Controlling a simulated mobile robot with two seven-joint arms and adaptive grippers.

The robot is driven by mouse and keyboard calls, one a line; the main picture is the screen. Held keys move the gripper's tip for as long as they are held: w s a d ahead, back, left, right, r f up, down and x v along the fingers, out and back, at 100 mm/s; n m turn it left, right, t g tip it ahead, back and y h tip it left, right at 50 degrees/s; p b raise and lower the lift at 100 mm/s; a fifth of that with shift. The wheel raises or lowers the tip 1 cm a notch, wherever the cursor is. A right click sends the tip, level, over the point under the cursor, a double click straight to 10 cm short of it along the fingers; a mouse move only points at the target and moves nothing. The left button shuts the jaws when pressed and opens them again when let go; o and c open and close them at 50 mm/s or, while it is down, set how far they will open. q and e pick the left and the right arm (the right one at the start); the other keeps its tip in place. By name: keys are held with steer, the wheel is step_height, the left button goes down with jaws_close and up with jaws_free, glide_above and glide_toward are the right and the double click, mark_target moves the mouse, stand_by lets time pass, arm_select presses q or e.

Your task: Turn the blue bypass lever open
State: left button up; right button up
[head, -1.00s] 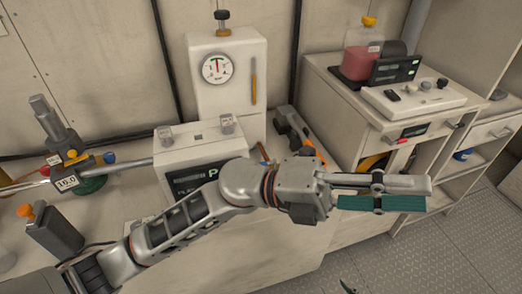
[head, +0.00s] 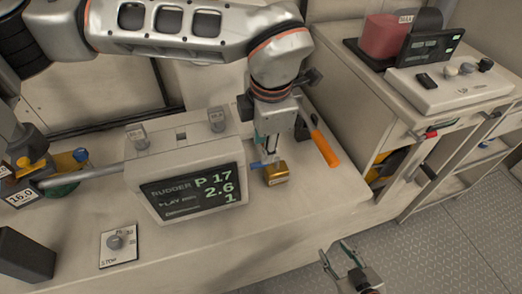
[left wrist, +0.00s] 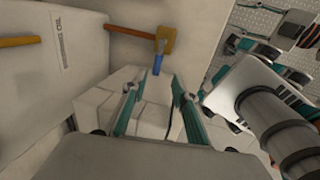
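The blue bypass lever (head: 258,164) sticks out to the left from a small brass valve body (head: 277,176) on the bench, right of the display box. In the left wrist view the lever (left wrist: 158,63) lies ahead, beyond the fingertips, with the brass body (left wrist: 160,40) behind it. My left gripper (head: 268,148) points down just above the valve. Its fingers are apart with nothing between them, and it also shows in the left wrist view (left wrist: 155,82). My right gripper (head: 340,254) is low in the head view, over the floor, empty with its fingers apart.
The display box (head: 190,180) reads "RUDDER P 17" and stands close left of the valve. An orange-handled tool (head: 325,148) lies close right. The front bench top is mostly clear.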

mark_target(260, 163)
arm_select(q)
steer(key=f, duration=0.2)
steer(key=w+f, duration=0.1)
steer(key=f, duration=0.3)
steer(key=shift+w+a+f+b, duration=0.15)
steer(key=shift+w+a+b, duration=0.05)
steer(key=shift+a+b, duration=0.15)
steer(key=shift+w+f, duration=0.1)
steer(key=shift+f, duration=0.4)
jaws_close()
arm_select(e)
steer(key=shift+s+f, duration=0.35)
steer(key=shift+f, duration=0.3)
